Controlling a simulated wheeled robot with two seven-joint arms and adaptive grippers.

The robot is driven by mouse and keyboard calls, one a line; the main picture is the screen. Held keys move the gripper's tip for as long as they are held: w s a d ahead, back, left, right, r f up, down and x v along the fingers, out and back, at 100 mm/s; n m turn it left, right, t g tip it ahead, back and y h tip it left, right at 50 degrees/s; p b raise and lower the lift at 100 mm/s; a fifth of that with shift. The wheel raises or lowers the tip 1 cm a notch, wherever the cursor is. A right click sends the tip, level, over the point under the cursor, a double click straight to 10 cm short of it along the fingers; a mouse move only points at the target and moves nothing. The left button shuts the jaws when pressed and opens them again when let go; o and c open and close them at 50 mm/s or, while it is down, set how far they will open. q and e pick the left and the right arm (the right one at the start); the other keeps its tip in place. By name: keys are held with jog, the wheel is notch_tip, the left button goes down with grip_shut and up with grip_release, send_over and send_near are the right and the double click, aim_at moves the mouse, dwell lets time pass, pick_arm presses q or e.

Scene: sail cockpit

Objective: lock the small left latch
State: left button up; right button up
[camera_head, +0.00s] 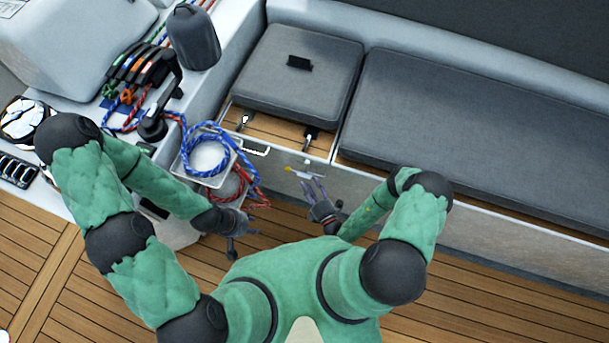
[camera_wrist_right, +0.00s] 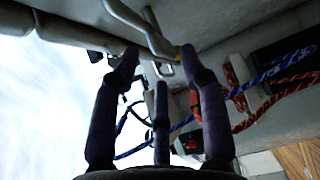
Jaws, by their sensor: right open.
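The small seat locker has a grey cushion (camera_head: 302,72) on its lid and a pale front panel (camera_head: 275,160). A metal latch loop (camera_head: 256,149) stands out at the left of this front. A second metal latch with a yellow part (camera_head: 300,171) is further right. My right gripper (camera_head: 314,187) is open just below this right latch, and contact cannot be told. In the right wrist view a bent metal bar (camera_wrist_right: 143,27) lies beyond my open, empty fingers (camera_wrist_right: 160,65). My left gripper (camera_head: 250,223) is near the rope bins; its jaw opening is unclear.
Blue rope (camera_head: 207,140) and red rope (camera_head: 232,187) hang around bins left of the locker. A dark winch (camera_head: 193,38) stands at upper left. A long grey cushion (camera_head: 470,130) lies to the right. The wooden floor (camera_head: 500,270) is clear at lower right.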

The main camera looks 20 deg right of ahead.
aim_at(304, 175)
jog(key=shift+w+a+b, duration=0.15)
jog(key=shift+w+a, duration=0.05)
jog(key=shift+w, duration=0.65)
jog(key=shift+w+a+b, duration=0.15)
jog(key=shift+w+b, duration=0.05)
jog(key=shift+w, duration=0.7)
jog(key=shift+w+a+b, duration=0.15)
jog(key=shift+w+a, duration=0.05)
jog(key=shift+w, duration=0.65)
